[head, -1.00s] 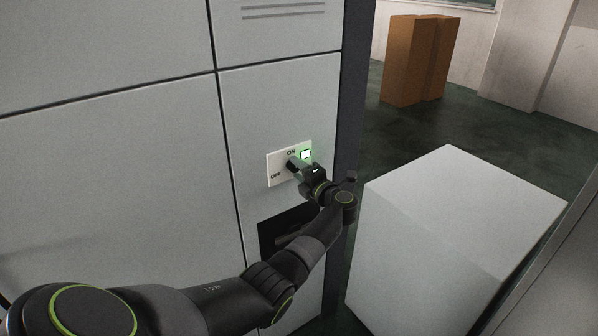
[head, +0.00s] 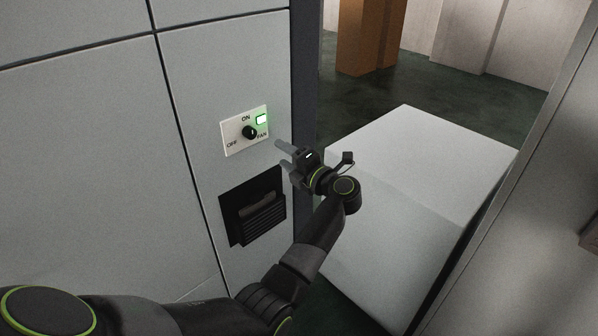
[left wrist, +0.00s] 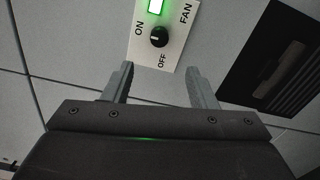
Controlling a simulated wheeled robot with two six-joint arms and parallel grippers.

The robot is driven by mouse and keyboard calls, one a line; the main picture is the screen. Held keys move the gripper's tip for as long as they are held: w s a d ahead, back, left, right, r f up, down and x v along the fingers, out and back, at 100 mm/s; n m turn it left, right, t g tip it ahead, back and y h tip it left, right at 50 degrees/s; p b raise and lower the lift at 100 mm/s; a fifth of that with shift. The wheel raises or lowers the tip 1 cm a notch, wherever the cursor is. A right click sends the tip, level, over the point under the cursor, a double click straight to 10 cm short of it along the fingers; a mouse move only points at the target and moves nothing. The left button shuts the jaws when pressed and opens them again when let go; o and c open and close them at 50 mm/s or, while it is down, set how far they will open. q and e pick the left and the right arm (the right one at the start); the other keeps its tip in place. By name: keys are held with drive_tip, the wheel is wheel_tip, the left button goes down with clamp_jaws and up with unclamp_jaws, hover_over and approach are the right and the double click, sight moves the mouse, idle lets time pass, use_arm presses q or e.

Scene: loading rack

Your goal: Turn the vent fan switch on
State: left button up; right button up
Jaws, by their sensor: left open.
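The vent fan switch is a black round knob (head: 249,132) on a white plate (head: 232,145) marked ON, OFF and FAN, set in the grey panel. A green light (head: 261,119) on the plate is lit. In the left wrist view the knob (left wrist: 159,37) is fully visible, and its white mark appears to lie on the ON side. My left gripper (head: 281,154) is open and empty, to the right of the plate and apart from the knob. Its two fingers (left wrist: 160,80) are spread in the left wrist view, below the plate. My right gripper is not in view.
A black recessed vent or slot (head: 264,222) sits in the panel below the switch. A large white box (head: 420,160) stands on the floor to the right, beside my left arm. Brown boxes (head: 364,35) stand farther back. Dark floor shows between them.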

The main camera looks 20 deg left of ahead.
use_arm(q)
drive_tip(key=shift+b+v, duration=0.55)
drive_tip(key=shift+v, duration=1.85)
wheel_tip(320, 180, down, 20)
drive_tip(key=s+m+t+h, duration=0.1)
drive_tip(key=m+t+h, duration=0.4)
drive_tip(key=m+t, duration=0.8)
drive_tip(key=s+f+m+g+h, duration=0.35)
drive_tip(key=s+f+m, duration=0.3)
drive_tip(key=f, duration=0.45)
drive_tip(key=s+f+m+g+h, duration=0.3)
drive_tip(key=s+f+m+h, duration=0.3)
drive_tip(key=f, duration=0.5)
drive_tip(key=s+f+m+g+h, duration=0.1)
drive_tip(key=s+f+m+g, duration=0.2)
drive_tip(key=s+f, duration=0.6)
drive_tip(key=s+f+m+g, duration=0.25)
drive_tip(key=s+f, duration=0.35)
drive_tip(key=s, duration=0.5)
drive_tip(key=s+a+f+m+g, duration=0.1)
drive_tip(key=s+a+f+g, duration=0.1)
drive_tip(key=s, duration=0.9)
drive_tip(key=s+a+f+m+g, duration=0.1)
drive_tip(key=s+a+f+g, duration=0.1)
drive_tip(key=s, duration=0.8)
drive_tip(key=f+g, duration=0.1)
drive_tip(key=g, duration=0.1)
drive_tip(key=shift+s+f+g+b, duration=0.3)
drive_tip(key=shift+s+g+b, duration=0.05)
drive_tip(key=shift+g+b, duration=0.05)
